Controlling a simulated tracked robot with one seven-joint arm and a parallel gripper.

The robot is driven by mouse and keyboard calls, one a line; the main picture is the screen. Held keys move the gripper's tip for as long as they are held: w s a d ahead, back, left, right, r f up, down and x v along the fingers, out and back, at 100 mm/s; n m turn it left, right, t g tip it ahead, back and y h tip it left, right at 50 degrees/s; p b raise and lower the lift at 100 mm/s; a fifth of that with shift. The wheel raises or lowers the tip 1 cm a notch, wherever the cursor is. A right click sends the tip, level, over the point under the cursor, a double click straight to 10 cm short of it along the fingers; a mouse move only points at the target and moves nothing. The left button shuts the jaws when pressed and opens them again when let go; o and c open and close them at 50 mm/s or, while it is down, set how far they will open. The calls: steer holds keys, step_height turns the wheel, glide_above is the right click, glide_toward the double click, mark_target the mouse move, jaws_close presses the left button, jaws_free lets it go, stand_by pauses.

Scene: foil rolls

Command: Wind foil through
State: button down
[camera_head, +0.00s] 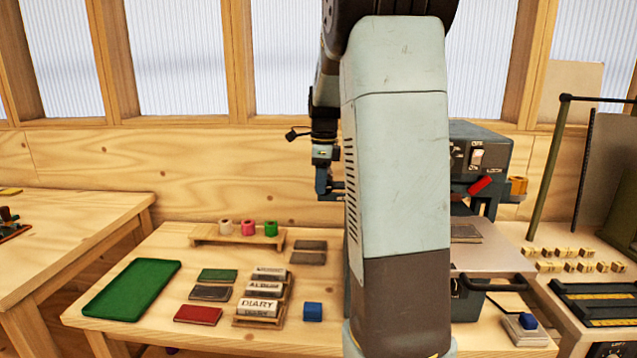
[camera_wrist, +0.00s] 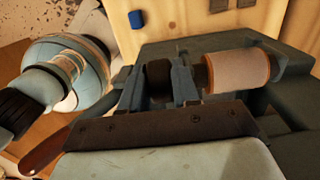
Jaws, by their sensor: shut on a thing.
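The dark grey foil machine (camera_head: 492,139) stands right of centre in the head view, with a switch and a red lever (camera_head: 481,185) on it. My gripper (camera_head: 338,188) is at its left side, partly hidden by my arm. In the wrist view my gripper (camera_wrist: 157,88) has a finger on each side of a dark round knob (camera_wrist: 158,72) and is shut on it. A copper-pink foil roll (camera_wrist: 237,70) sits just right of the fingers. An orange cylinder (camera_head: 517,186) shows at the machine's right; I cannot tell whether it is the same roll.
A wooden rack (camera_head: 237,241) holds cream, pink and green rolls. A green tray (camera_head: 131,289), a red book (camera_head: 198,314), a stand of lettered blocks (camera_head: 262,309) and a blue block (camera_head: 312,311) lie on the bench. Type pieces (camera_head: 577,266) lie at right. My arm hides the middle.

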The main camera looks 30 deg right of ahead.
steer(key=shift+d+r+t+y, duration=0.1)
steer(key=shift+d+t+y, duration=0.15)
steer(key=shift+t+y, duration=0.55)
steer(key=c, duration=0.9)
jaws_free()
steer(key=v, duration=1.3)
steer(key=shift+w+d+r, duration=0.1)
steer(key=shift+d+r, duration=0.15)
